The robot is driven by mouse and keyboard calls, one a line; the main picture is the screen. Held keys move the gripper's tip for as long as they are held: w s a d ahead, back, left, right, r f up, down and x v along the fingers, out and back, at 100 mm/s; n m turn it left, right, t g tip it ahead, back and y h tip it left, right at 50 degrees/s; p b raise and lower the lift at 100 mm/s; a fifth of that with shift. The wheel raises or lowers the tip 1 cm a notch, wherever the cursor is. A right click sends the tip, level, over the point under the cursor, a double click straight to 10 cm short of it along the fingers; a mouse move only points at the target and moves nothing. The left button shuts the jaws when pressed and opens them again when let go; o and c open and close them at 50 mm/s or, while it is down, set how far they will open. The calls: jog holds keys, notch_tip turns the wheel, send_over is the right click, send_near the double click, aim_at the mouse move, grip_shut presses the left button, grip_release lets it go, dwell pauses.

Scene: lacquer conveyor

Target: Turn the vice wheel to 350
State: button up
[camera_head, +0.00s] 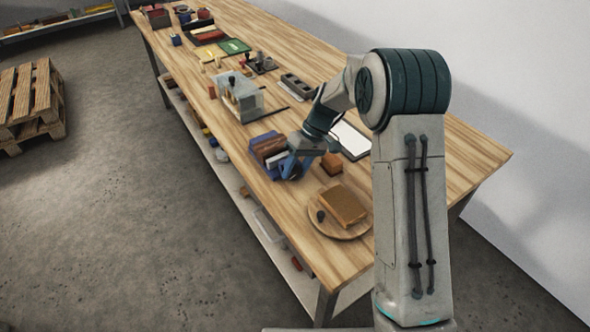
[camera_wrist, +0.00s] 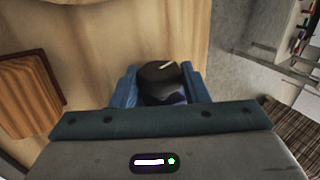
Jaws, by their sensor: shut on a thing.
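The vice wheel (camera_wrist: 162,72) is a dark round knob with a short white mark on its top, seen in the wrist view. My gripper (camera_wrist: 165,84) has its blue fingers on either side of it and is shut on it. The lower part of the wheel is hidden behind my gripper body. In the head view my gripper (camera_head: 291,166) is low over the near part of the bench, beside a blue holder with brown blocks (camera_head: 268,146). The wheel is hidden there by the fingers. I cannot read any scale or number.
A round wooden board (camera_head: 326,232) with a brown block (camera_head: 342,206) and a small dark knob (camera_head: 321,216) lies near the bench's front end. An orange-brown block (camera_head: 331,164) and a white panel (camera_head: 350,139) are right of my gripper. A clear box (camera_head: 240,98) stands farther back.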

jog(key=shift+w+y, duration=0.1)
jog(key=shift+y, duration=0.3)
jog(key=o, duration=1)
jog(key=shift+c, duration=0.2)
jog(key=shift+h, duration=0.3)
